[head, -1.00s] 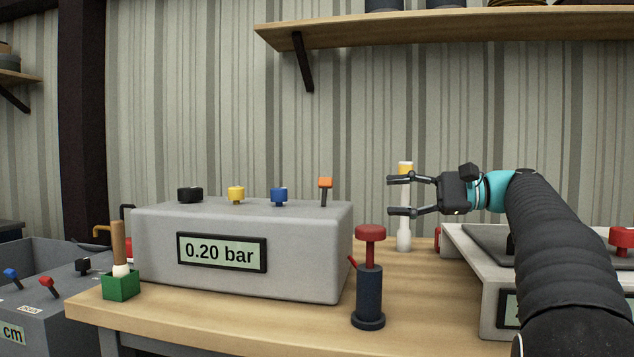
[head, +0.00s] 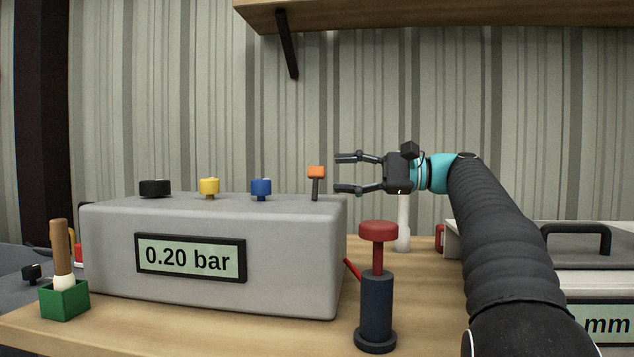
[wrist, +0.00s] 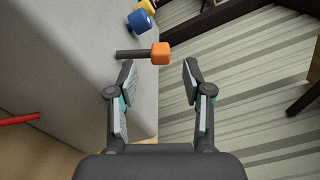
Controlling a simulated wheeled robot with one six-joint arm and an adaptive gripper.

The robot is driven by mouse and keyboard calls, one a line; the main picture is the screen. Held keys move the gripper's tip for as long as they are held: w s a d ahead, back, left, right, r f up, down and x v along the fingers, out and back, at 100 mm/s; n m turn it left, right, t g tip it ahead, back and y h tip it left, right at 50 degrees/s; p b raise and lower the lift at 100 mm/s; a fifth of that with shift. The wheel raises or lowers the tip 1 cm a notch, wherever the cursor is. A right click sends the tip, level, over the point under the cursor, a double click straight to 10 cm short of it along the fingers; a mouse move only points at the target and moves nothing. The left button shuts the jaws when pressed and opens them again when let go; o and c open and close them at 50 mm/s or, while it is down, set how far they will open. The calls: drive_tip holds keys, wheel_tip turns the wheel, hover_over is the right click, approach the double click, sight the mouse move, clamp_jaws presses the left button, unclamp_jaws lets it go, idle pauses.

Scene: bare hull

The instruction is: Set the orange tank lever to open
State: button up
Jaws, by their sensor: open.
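The orange tank lever (head: 316,173) stands on the right end of the grey box's top (head: 210,205), an orange knob on a dark stem, roughly upright. My gripper (head: 347,174) is open and empty, just to the right of the lever in the head view, with its fingers pointing left at about knob height. In the wrist view the orange knob (wrist: 161,53) lies just beyond the fingertips, between their lines and nearer the left finger. The gripper (wrist: 160,72) appears not to touch it. The box's display reads 0.20 bar.
Blue (head: 261,187), yellow (head: 209,186) and black (head: 155,188) knobs sit left of the lever on the box. A red-topped dark pump (head: 377,300) stands in front. A green holder (head: 64,299) is at left. A white bottle (head: 403,225) stands behind my gripper. A shelf (head: 430,18) hangs above.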

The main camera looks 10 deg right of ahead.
sight(317, 173)
drive_tip(key=b+x, duration=0.1)
drive_tip(key=x, duration=0.4)
drive_tip(key=shift+w+a, duration=0.15)
drive_tip(key=shift+a, duration=0.25)
clamp_jaws()
